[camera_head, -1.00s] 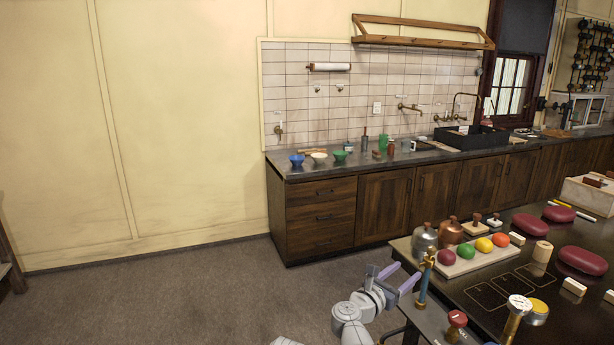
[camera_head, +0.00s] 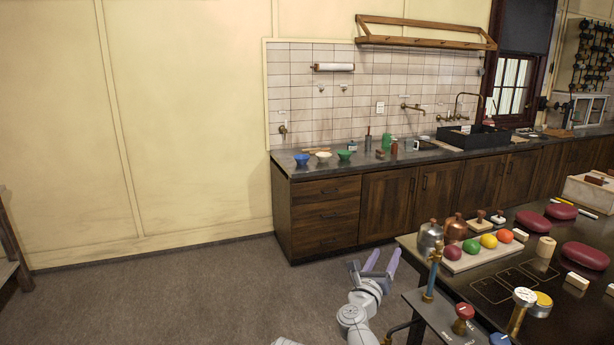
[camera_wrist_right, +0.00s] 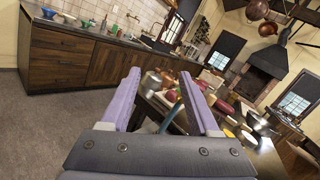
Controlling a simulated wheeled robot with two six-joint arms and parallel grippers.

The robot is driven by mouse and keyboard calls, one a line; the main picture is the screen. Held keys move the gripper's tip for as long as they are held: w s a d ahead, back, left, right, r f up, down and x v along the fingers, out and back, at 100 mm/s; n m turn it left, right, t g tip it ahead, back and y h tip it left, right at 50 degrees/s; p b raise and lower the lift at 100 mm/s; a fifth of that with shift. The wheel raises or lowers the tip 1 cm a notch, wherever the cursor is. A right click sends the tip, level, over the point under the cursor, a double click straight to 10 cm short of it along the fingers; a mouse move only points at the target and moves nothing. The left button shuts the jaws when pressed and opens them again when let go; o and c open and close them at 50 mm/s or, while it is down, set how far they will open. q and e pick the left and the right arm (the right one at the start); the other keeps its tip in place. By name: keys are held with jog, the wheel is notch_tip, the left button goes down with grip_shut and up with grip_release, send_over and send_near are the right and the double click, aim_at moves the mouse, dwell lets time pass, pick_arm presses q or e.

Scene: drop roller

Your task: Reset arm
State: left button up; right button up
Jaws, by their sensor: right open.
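My right gripper (camera_head: 384,254) is low in the head view, over the floor gap left of the dark table. Its two purple fingers are spread and point away from me, with nothing between them. In the right wrist view the open fingers (camera_wrist_right: 160,76) frame the table and its objects further off. The right forearm is partly cut off by the lower edge of the head view. My left gripper is in neither view.
A wooden cabinet (camera_head: 325,218) stands behind. Open floor (camera_head: 170,300) lies left.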

jog(key=w+a+f+n+y, duration=0.1)
jog(key=a+f+n+y, duration=0.3)
jog(key=a+n+y, duration=1.15)
jog(key=s+d+f+n+g, duration=0.2)
jog(key=s+f+n+g, duration=0.15)
jog(key=f+n, duration=0.55)
jog(key=s+d+f+n+g+h, duration=0.3)
jog(key=s+d+f+n+g, duration=0.3)
jog(key=s, duration=0.4)
jog(key=s+d+f+n+g+h, duration=0.35)
jog(key=s+f+n+g, duration=0.3)
jog(key=s, duration=0.25)
jog(key=s+a+r+n+g+p, duration=0.1)
jog(key=s+a+n, duration=0.3)
jog(key=a, duration=0.6)
jog(key=shift+s+a+r, duration=0.2)
jog(key=shift+s+r, duration=0.35)
jog(key=shift+s, duration=0.6)
jog(key=shift+d, duration=0.1)
